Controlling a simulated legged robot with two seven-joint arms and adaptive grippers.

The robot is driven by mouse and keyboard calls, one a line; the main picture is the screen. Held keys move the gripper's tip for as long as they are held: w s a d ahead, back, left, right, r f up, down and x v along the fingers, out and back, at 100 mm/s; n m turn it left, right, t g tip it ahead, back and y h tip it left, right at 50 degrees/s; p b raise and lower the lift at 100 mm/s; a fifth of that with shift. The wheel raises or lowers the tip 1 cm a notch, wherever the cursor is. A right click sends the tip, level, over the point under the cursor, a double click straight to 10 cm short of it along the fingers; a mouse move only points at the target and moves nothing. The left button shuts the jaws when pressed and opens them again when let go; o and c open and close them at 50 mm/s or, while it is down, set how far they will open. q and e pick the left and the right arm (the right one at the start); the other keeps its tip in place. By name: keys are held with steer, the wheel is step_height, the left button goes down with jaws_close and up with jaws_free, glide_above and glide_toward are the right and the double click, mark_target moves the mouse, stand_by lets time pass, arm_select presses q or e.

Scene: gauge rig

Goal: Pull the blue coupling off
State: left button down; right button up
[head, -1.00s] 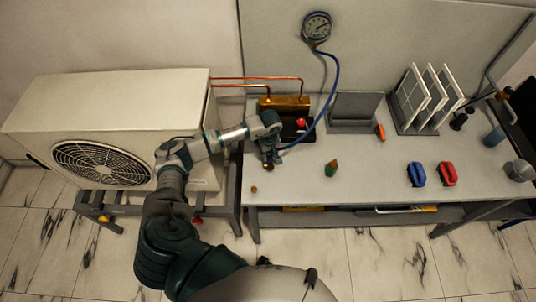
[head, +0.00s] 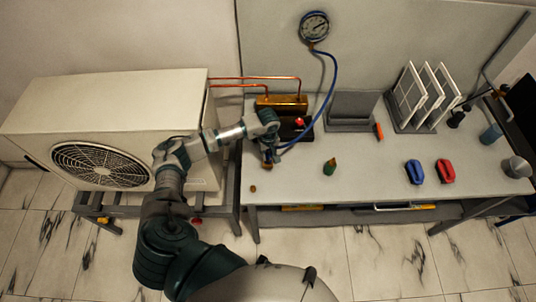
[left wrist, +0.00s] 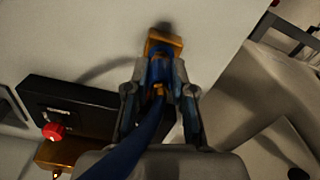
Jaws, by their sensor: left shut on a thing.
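The blue coupling (left wrist: 160,68) is between the fingers of my left gripper (left wrist: 160,75) in the left wrist view, with the blue hose (left wrist: 142,143) running back from it. A brass fitting (left wrist: 164,38) shows just beyond the fingertips; I cannot tell whether it is still joined to the coupling. In the head view my left gripper (head: 267,157) is low over the bench's left part, shut, and hides most of the coupling. The blue hose (head: 333,85) leads from there up to the round gauge (head: 314,26) on the back panel. My right gripper is not in view.
A black box with a red knob (head: 299,121) and a brass block (head: 282,102) stand behind the gripper. A small green-and-brass piece (head: 330,167), a blue clamp (head: 415,172) and a red clamp (head: 446,172) lie to the right. The bench front (head: 300,187) is mostly clear.

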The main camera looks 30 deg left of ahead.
arm_select(q)
steer(key=shift+r+p, duration=0.45)
steer(key=shift+r, duration=0.5)
steer(key=shift+r+p, duration=0.7)
steer(key=shift+r, duration=0.7)
